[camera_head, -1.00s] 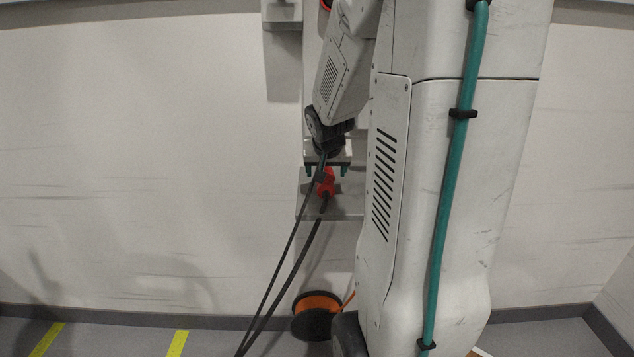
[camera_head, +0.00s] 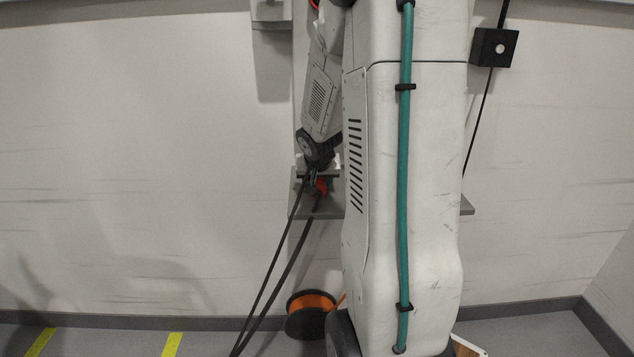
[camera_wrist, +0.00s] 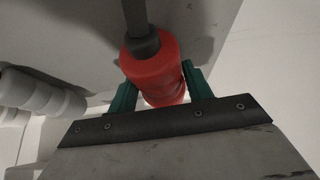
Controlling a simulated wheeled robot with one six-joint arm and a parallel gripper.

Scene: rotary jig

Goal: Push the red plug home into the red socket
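The red plug (camera_wrist: 152,70) is a ribbed round body with a dark cable (camera_wrist: 136,20) coming out of its end. My gripper (camera_wrist: 160,88) has its green fingers on either side of the plug, close against it in the wrist view. In the head view my gripper (camera_head: 318,180) is low at the grey bracket (camera_head: 300,208), and only a small red patch of the plug (camera_head: 322,186) shows under it. I cannot make out the red socket apart from the plug, nor how deep the plug sits.
Dark cables (camera_head: 275,265) run from the gripper area down to the floor at the left. A reel with orange cord (camera_head: 311,302) stands on the floor below the bracket. A black box (camera_head: 494,47) hangs on a cord at the upper right. The wall at left is clear.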

